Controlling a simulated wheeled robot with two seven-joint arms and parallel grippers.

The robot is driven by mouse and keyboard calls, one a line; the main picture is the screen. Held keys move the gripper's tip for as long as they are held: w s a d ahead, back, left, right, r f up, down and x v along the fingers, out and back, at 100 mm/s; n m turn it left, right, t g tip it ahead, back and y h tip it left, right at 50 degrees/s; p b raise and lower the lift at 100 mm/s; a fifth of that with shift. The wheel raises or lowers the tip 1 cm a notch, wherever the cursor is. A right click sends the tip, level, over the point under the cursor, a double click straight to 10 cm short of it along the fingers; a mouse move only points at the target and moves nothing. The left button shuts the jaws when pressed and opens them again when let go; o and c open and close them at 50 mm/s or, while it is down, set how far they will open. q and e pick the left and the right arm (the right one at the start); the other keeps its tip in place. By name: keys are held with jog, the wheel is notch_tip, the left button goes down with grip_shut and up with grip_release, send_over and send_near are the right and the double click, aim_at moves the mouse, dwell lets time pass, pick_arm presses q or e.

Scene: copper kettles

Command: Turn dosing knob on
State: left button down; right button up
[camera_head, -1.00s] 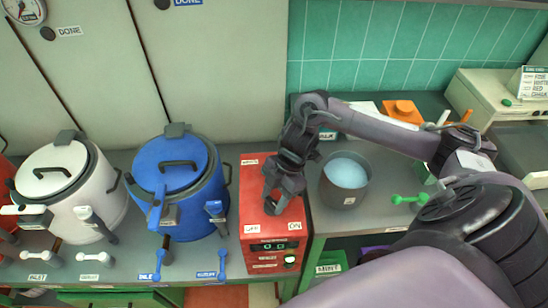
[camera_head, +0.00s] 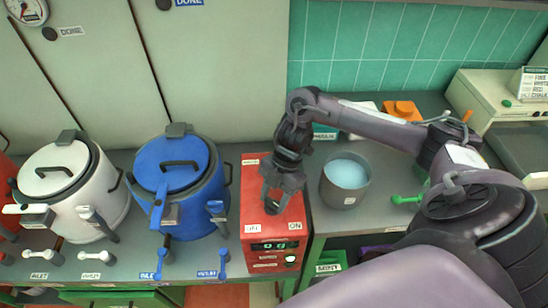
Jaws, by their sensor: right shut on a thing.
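The red dosing box (camera_head: 252,192) stands on the counter right of the blue kettle. Its top has a white label on the left and an ON label (camera_head: 295,225) on the right. A green-digit display (camera_head: 274,245) is on its front. My right gripper (camera_head: 272,207) points down at the box top, between the two labels. It is shut on a dark thing there, which I take to be the dosing knob; the fingers hide most of it. My left gripper is not in view.
A blue kettle (camera_head: 190,205) and a white kettle (camera_head: 88,205) stand to the left, with labelled levers along the front edge. A grey pot with pale blue contents (camera_head: 346,172) stands close right of the box. A green dumbbell-shaped object (camera_head: 406,199) lies further right.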

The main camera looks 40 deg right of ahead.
jog(key=o, duration=1)
jog(key=shift+p+v, duration=0.6)
jog(key=shift+v, duration=3.35)
